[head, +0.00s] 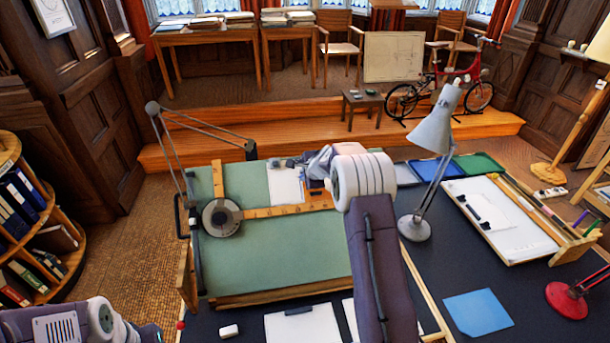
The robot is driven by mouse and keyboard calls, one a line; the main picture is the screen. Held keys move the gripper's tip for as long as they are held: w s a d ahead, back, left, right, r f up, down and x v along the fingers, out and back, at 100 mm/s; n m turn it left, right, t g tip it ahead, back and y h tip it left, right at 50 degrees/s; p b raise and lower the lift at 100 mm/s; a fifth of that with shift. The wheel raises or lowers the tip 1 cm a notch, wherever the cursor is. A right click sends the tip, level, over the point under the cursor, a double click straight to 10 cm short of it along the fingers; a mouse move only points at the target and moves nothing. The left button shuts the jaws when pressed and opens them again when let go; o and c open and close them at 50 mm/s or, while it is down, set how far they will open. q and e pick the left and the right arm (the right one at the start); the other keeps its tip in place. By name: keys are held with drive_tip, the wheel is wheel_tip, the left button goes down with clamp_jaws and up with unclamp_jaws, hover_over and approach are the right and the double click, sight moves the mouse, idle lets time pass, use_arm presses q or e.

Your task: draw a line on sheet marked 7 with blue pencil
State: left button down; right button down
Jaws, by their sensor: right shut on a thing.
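My right arm reaches in from the bottom middle over the green drafting board (290,255). My right gripper (318,168) is at the board's far edge, beside a white sheet (285,187). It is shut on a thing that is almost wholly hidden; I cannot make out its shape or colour. More white sheets lie on the dark table in front of the board, one (290,328) with a dark clip. No number is legible on any sheet, and no drawn line can be made out. Part of my left arm shows at the bottom left; its gripper is out of view.
A wooden T-shaped rule with a round dark head (221,217) lies on the board. A grey lamp (416,226) stands right of it, near a wooden tray (505,262) with papers. A blue sheet (478,312), a red lamp base (567,300) and a white eraser-like block (229,331) also lie there.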

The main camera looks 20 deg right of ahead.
drive_tip(key=shift+w+r, duration=0.1)
idle(0.3)
drive_tip(key=shift+v, duration=0.85)
drive_tip(key=shift+a+v, duration=0.15)
drive_tip(key=shift+v, duration=0.65)
drive_tip(key=shift+a+v, duration=0.15)
drive_tip(key=shift+v, duration=0.65)
drive_tip(key=shift+w, duration=0.1)
drive_tip(key=s+r+p, duration=0.3)
drive_tip(key=r, duration=0.3)
drive_tip(key=shift+s+a+r+p, duration=0.25)
drive_tip(key=shift+a+p, duration=0.1)
drive_tip(key=shift+a, duration=0.05)
